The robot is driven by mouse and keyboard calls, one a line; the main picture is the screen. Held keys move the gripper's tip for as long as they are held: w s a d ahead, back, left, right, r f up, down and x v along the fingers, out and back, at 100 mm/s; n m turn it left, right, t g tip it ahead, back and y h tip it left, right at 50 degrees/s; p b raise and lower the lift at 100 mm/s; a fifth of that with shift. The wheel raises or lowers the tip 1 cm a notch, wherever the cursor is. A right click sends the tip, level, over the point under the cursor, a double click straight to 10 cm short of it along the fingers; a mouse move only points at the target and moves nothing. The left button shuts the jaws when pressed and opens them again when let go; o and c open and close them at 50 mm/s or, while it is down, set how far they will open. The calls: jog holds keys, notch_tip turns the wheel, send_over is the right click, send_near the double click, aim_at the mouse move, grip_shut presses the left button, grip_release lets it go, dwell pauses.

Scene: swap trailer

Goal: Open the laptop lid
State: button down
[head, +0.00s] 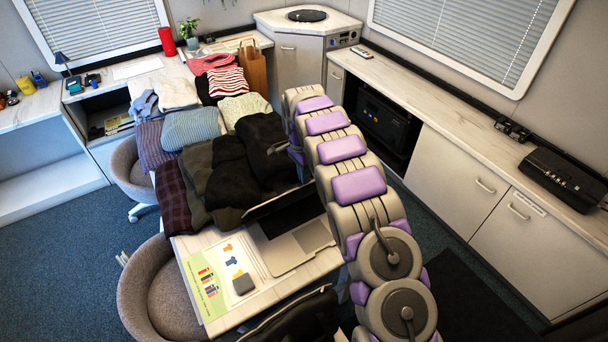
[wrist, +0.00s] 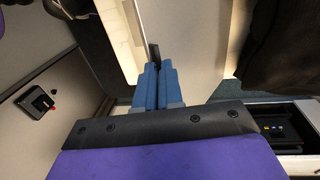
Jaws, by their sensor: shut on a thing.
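The silver laptop (head: 297,246) lies on the white table, its keyboard and trackpad facing up. Its dark-edged lid (head: 284,208) is raised partway from the back edge, with the clothes close behind it. My arm curves over the table's right side and covers the laptop's right end. A pale flat surface extends beyond the fingers.
Folded clothes (head: 196,127) cover the table behind the laptop. A green-and-white sheet (head: 204,283) lies to its left. Two grey chairs (head: 150,290) crowd the table's left side. A counter (head: 440,105) with a black device (head: 562,172) runs along the right.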

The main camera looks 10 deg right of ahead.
jog(key=c, duration=1.7)
grip_release()
jog(key=shift+a, duration=0.25)
jog(key=o, duration=0.4)
jog(key=shift+d, duration=0.1)
jog(key=shift+r, duration=0.1)
jog(key=shift+r, duration=0.3)
jog(key=r+p, duration=0.2)
jog(key=r, duration=0.3)
jog(key=w+r+p, duration=0.1)
jog(key=r+p, duration=0.2)
jog(key=r, duration=0.3)
jog(key=w+a+r+p, duration=0.1)
jog(key=r+p, duration=0.2)
jog(key=r, duration=0.2)
jog(key=shift+w+r, duration=0.1)
jog(key=shift+r, duration=0.1)
